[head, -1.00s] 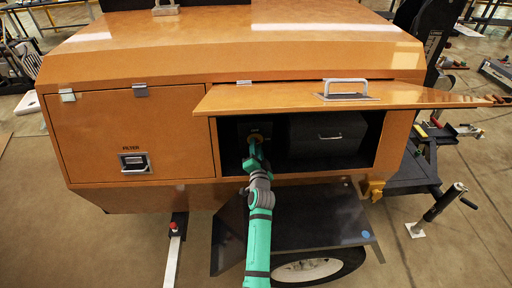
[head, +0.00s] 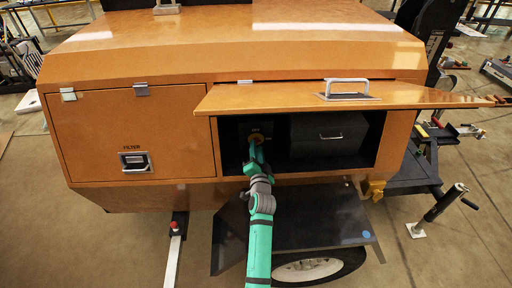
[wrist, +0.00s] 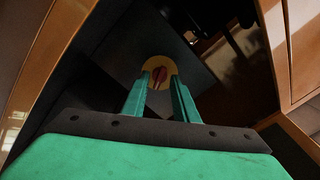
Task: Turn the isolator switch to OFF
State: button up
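The isolator switch is a red knob (wrist: 159,76) on a round yellow plate (wrist: 151,64), on a dark box inside the open compartment. In the head view the yellow plate (head: 256,138) shows small, just above the end of my arm. My gripper (wrist: 160,88) points at the switch with its two green fingers apart, one on each side of the knob in the wrist view. I cannot tell whether the fingers touch the knob. The switch's markings are too small to read.
The orange compartment door (head: 300,97) is raised above the opening. A dark case (head: 328,134) with a handle fills the compartment's right part. A closed filter door (head: 130,135) is at left. A dark panel (head: 320,218) lies below the opening, over a wheel.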

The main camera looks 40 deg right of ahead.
jog(key=v, duration=0.9)
jog(key=w+d+m, duration=0.2)
jog(key=w+d, duration=0.4)
jog(key=w, duration=0.3)
jog(key=shift+m, duration=0.3)
jog(key=shift+a, duration=0.15)
grip_shut()
jog(key=shift+w, duration=0.1)
